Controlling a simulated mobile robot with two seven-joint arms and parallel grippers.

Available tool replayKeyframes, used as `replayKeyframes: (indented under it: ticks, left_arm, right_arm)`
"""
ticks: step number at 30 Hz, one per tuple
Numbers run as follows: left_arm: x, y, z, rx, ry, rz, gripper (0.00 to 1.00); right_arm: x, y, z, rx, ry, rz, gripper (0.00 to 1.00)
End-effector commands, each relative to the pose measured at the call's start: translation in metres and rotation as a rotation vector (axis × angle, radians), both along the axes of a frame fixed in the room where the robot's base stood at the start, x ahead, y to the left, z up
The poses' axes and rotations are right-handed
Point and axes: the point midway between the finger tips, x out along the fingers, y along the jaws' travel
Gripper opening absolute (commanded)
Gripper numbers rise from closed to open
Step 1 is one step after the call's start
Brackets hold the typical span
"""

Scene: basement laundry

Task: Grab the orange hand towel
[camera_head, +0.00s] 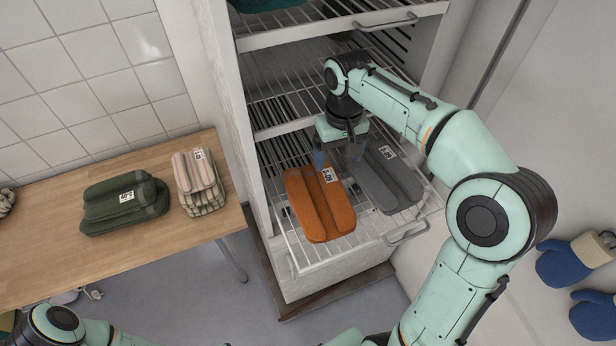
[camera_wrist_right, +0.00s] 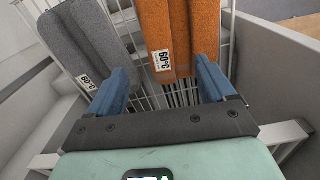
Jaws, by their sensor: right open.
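The orange hand towel (camera_head: 308,207) lies folded on the pulled-out wire shelf, with a white label at its far end. It also shows in the right wrist view (camera_wrist_right: 180,35), in front of the fingers. My right gripper (camera_head: 337,157) is open and empty at the towel's far, labelled end. In the right wrist view its blue fingers (camera_wrist_right: 163,85) stand apart, one near the gap beside the grey towel, the other near the orange towel's right edge. Whether either finger touches a towel is unclear. My left gripper is out of view; only part of my left arm shows at lower left.
A folded grey towel (camera_head: 392,183) lies close beside the orange one. Cabinet walls and an upper wire shelf (camera_head: 290,75) surround my right arm. A wooden table (camera_head: 55,255) at left holds a green towel (camera_head: 110,207) and a striped towel (camera_head: 200,180). Blue gloves (camera_head: 560,265) are at right.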

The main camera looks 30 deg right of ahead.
Motion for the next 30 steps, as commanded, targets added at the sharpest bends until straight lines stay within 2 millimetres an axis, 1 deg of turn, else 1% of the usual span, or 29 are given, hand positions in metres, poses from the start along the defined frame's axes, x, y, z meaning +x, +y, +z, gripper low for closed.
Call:
replayKeyframes:
  ticks: [5,6,9,12,20,27,30]
  left_arm:
    - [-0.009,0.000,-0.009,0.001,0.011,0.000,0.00]
    - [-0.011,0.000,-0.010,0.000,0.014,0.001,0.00]
    - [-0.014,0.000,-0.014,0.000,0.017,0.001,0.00]
    - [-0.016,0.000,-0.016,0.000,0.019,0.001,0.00]
    - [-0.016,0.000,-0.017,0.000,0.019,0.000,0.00]
    - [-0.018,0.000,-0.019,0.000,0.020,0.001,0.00]
    - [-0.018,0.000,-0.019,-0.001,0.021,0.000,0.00]
  right_arm:
    - [-0.003,0.000,-0.029,0.001,0.008,0.000,0.83]
    - [-0.003,0.000,-0.038,0.001,0.009,0.000,0.83]
    - [-0.003,0.000,-0.057,0.001,0.008,0.000,0.83]
    - [-0.002,0.000,-0.072,0.001,0.006,0.000,0.83]
    - [-0.002,-0.001,-0.090,0.001,0.005,0.000,0.83]
    - [-0.004,-0.003,-0.126,0.001,0.005,-0.001,0.83]
    - [-0.004,-0.003,-0.133,0.001,0.003,0.000,0.83]
